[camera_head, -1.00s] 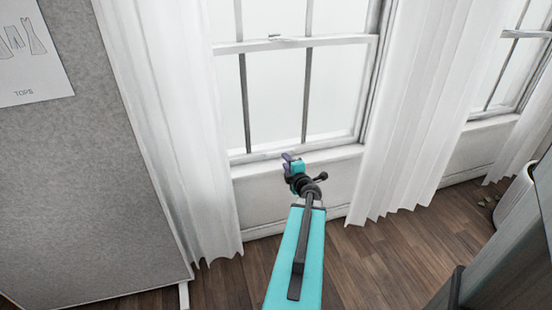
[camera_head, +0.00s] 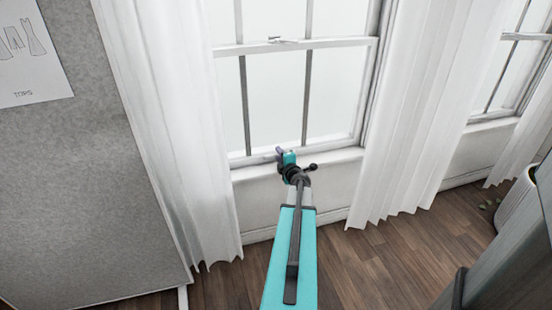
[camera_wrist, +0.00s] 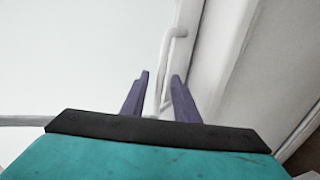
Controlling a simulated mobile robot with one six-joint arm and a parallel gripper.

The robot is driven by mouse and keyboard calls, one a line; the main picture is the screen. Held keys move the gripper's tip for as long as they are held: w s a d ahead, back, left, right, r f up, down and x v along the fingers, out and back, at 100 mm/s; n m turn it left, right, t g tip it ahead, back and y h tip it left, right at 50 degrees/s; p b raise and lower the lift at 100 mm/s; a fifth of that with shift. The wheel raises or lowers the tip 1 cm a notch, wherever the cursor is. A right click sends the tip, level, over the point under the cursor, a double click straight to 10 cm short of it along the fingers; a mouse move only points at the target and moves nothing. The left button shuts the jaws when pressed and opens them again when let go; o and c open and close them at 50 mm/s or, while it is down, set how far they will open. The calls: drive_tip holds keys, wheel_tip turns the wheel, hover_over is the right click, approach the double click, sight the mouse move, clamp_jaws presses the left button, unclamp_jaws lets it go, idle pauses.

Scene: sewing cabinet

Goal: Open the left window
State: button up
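The left window (camera_head: 275,95) fills the upper middle of the head view. Its lower sash is down, with its bottom rail (camera_head: 330,146) at the sill. My gripper (camera_head: 281,153) is at this bottom rail, left of its middle. In the wrist view my gripper (camera_wrist: 160,76) has its two purple fingers apart. A thin white handle (camera_wrist: 174,58) on the rail runs into the gap between the fingers. I cannot tell whether either finger touches it. A small latch (camera_head: 276,38) sits on the middle rail of the window.
White curtains hang on the left (camera_head: 165,120) and right (camera_head: 410,110) of the window. A grey panel (camera_head: 85,190) stands at the left. A second window (camera_head: 515,70) is at the far right. A white pot (camera_head: 520,205) stands near it. Wooden floor (camera_head: 370,255) lies clear below the sill.

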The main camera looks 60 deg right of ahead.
drive_tip(key=shift+w+d+f, duration=0.15)
drive_tip(key=shift+w+d, duration=0.2)
drive_tip(key=shift+w, duration=0.15)
drive_tip(key=shift+c, duration=0.3)
clamp_jaws()
